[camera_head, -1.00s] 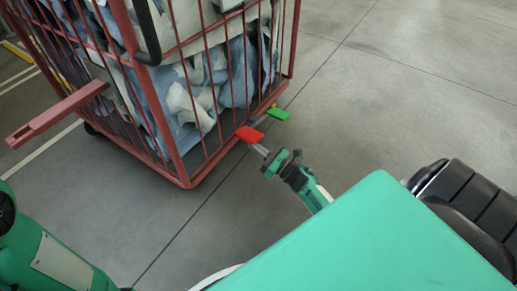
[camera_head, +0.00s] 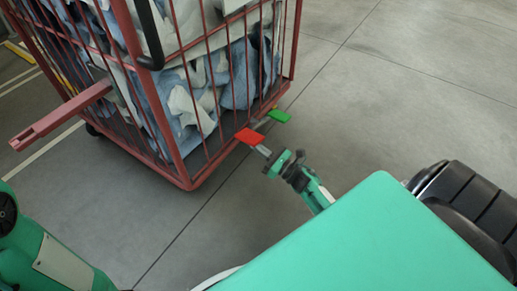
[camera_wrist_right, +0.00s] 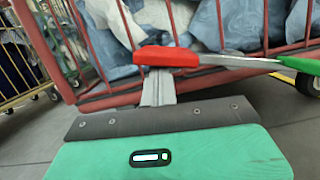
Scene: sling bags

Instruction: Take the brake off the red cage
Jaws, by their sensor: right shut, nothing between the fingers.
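The red cage (camera_head: 187,183) is a tall red wire trolley filled with blue and white cloth, at upper left in the head view. Low on its near side are a red pedal (camera_head: 249,136) and a green pedal (camera_head: 278,116), joined by a grey bar. They also show in the right wrist view, red pedal (camera_wrist_right: 166,56) at centre and green pedal (camera_wrist_right: 302,66) at right. My right gripper (camera_head: 262,150) is shut and empty, its tips (camera_wrist_right: 158,88) right at the red pedal. Whether they touch it is unclear. My left gripper is out of view.
A red bar (camera_head: 62,118) sticks out from the cage's left side. Another cage with yellowish bars (camera_wrist_right: 18,65) stands at left in the right wrist view. The grey floor (camera_head: 420,95) to the right is clear.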

